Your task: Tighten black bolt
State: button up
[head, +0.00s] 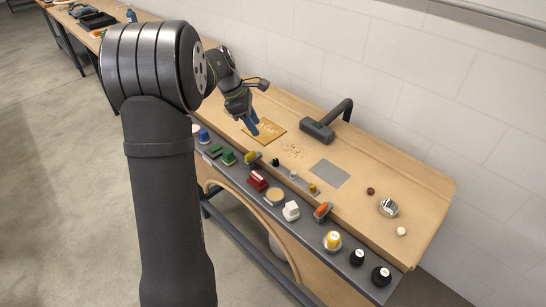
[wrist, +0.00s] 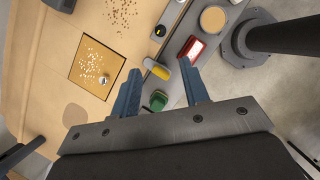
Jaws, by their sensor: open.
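A small black bolt (head: 276,162) stands on a grey strip along the bench's front side. In the wrist view a small dark round piece (wrist: 159,31), seemingly that bolt, shows beyond my fingertips. My gripper (head: 253,127) is above the bench, left of the bolt in the head view, near the square tan board. In the wrist view my gripper (wrist: 160,65) has its two blue fingers spread apart with nothing held. A yellow handle (wrist: 159,70) shows between the fingertips, apparently below them. The bolt's lower part is hidden.
A white bolt (head: 293,174) and a yellow bolt (head: 312,188) share the strip. A front panel carries a red switch (head: 257,180), green blocks (head: 228,156) and black knobs (head: 381,275). A dark bent-arm fixture (head: 320,129) stands at the back.

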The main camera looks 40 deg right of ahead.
aim_at(275, 160)
jog(key=x, duration=1.5)
jog(key=shift+s+d+f, duration=0.1)
jog(key=shift+f, duration=0.3)
grip_shut()
